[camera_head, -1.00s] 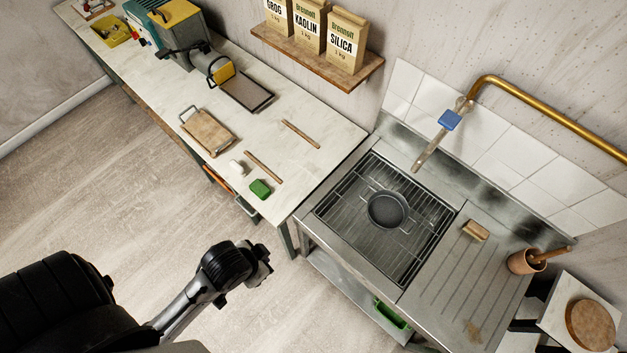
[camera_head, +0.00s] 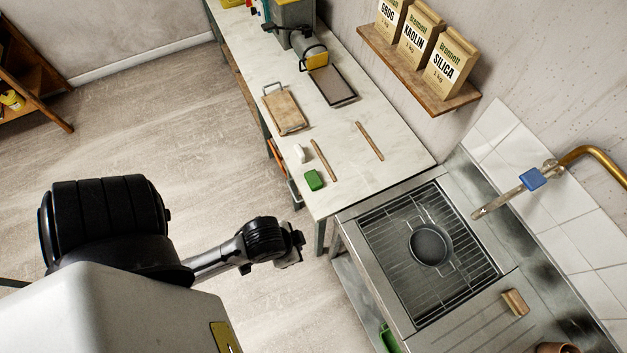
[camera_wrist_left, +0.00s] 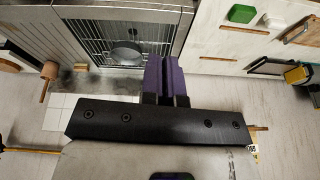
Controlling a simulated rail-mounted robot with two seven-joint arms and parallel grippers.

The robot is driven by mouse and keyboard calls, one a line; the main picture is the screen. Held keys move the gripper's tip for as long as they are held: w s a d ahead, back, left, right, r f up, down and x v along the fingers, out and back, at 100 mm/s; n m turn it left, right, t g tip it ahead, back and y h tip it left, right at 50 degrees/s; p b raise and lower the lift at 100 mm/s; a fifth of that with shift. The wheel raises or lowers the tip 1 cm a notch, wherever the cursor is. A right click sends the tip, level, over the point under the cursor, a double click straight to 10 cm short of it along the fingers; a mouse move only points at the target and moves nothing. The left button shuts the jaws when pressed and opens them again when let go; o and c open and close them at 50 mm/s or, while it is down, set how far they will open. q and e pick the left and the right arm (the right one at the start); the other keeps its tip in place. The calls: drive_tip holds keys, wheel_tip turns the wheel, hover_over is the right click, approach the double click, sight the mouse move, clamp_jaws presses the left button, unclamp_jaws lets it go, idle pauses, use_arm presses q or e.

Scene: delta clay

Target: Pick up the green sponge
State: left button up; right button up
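The green sponge (camera_head: 314,180) lies flat on the white worktop, near its front corner by the sink. It also shows in the left wrist view (camera_wrist_left: 241,13) at the top right. My left gripper (camera_head: 292,257) is out over the floor in front of the worktop, apart from the sponge. In the left wrist view its purple fingers (camera_wrist_left: 163,80) are side by side and look shut, with nothing visible between them. My right gripper is in neither view.
A small white block (camera_head: 299,153), wooden sticks (camera_head: 323,160) and a board with a handle (camera_head: 286,111) lie near the sponge. The metal sink (camera_head: 395,315) with a grate and a pan (camera_head: 430,246) stands to the right. The floor left of the worktop is open.

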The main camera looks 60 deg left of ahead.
use_arm(q)
drive_tip(key=o, duration=0.7)
drive_tip(key=shift+d, duration=0.15)
drive_tip(key=o, duration=1.1)
drive_tip(key=shift+a, duration=0.2)
drive_tip(key=shift+w, duration=0.1)
